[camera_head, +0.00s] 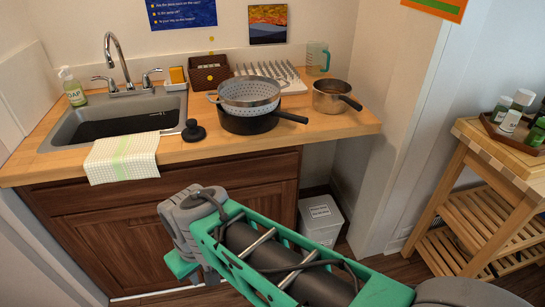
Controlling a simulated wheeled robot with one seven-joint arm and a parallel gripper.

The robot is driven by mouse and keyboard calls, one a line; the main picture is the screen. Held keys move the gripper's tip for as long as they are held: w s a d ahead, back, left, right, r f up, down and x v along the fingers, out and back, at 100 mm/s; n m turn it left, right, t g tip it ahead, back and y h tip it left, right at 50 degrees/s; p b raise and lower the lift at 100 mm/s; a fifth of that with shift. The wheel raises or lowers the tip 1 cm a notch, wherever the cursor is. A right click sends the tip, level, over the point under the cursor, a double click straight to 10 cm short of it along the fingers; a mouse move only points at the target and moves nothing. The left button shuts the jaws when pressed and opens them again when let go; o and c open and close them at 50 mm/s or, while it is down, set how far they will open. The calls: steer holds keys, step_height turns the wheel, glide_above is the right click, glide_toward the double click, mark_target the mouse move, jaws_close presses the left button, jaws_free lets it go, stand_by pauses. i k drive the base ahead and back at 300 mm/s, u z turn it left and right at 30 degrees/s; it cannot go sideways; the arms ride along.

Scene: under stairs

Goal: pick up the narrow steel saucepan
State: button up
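The narrow steel saucepan (331,97) stands upright on the wooden counter at its right end. Its dark handle points to the lower right. To its left is a wide black pan (248,123) with a steel colander (248,92) resting in its top. My teal and grey arm crosses the lower middle of the view, in front of the cabinet and below the counter edge. My gripper's fingers do not show, so I cannot see whether they are open or shut.
A sink (115,120), checked towel (122,158), black-headed tool (193,131), brown basket (208,71), white drying rack (268,74) and clear measuring jug (317,58) share the counter (340,128). A white bin (320,215) stands on the floor. A wooden cart (485,165) with bottles is at right.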

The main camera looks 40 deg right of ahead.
mark_target(332, 97)
steer(key=z, duration=1.85)
